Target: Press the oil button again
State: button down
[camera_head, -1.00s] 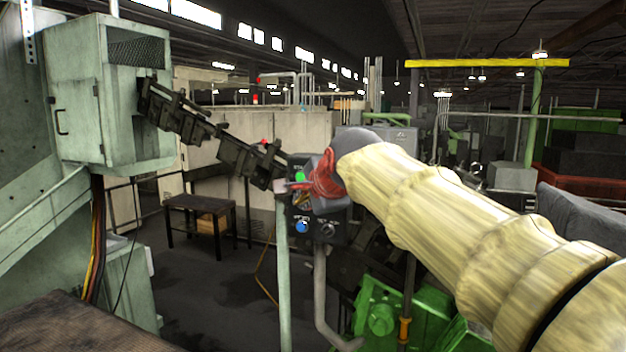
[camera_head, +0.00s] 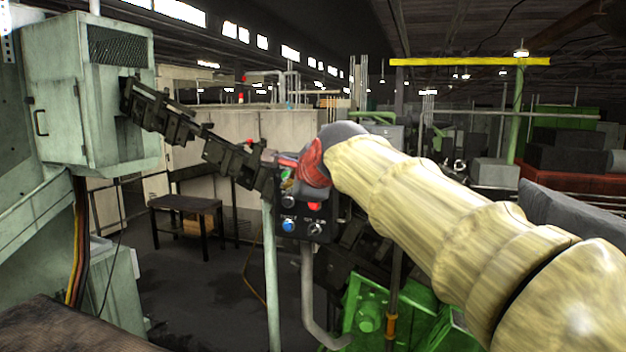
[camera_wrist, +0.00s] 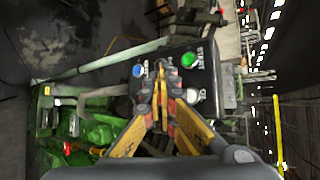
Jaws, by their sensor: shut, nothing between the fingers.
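A dark control panel (camera_head: 301,243) stands in front of me on a pale green post. The wrist view shows the blue button (camera_wrist: 138,71), a lit green button (camera_wrist: 188,60) and a white button (camera_wrist: 192,96). The labels are too small to tell which is the oil button. My gripper (camera_wrist: 160,66) is shut and empty, its tips over the panel between the blue and green buttons. Whether it touches anything, I cannot tell.
A dark linked chain-like arm (camera_head: 195,132) runs from a pale green cabinet (camera_head: 92,90) to behind the panel. A green machine (camera_head: 368,310) stands below right. A small dark table (camera_head: 186,207) is at the left, with open floor around it.

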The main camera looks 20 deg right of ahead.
jog(key=w+d+p, duration=0.2)
jog(key=w+d, duration=0.2)
jog(key=w, duration=0.2)
jog(key=shift+w+d, duration=0.15)
jog(key=shift+d, duration=0.15)
jog(key=shift+w, duration=0.1)
dwell(1.2)
jog(key=shift+w+d, duration=0.25)
jog(key=shift+w+d+p, duration=0.25)
jog(key=shift+w+p, duration=0.05)
jog(key=shift+w, duration=0.05)
dwell(1.0)
jog(key=shift+s+a, duration=0.5)
jog(key=shift+s, duration=0.25)
jog(key=s+a, duration=0.1)
jog(key=s, duration=0.1)
jog(key=s+a+b, duration=0.1)
jog(key=s+a, duration=0.1)
dwell(0.6)
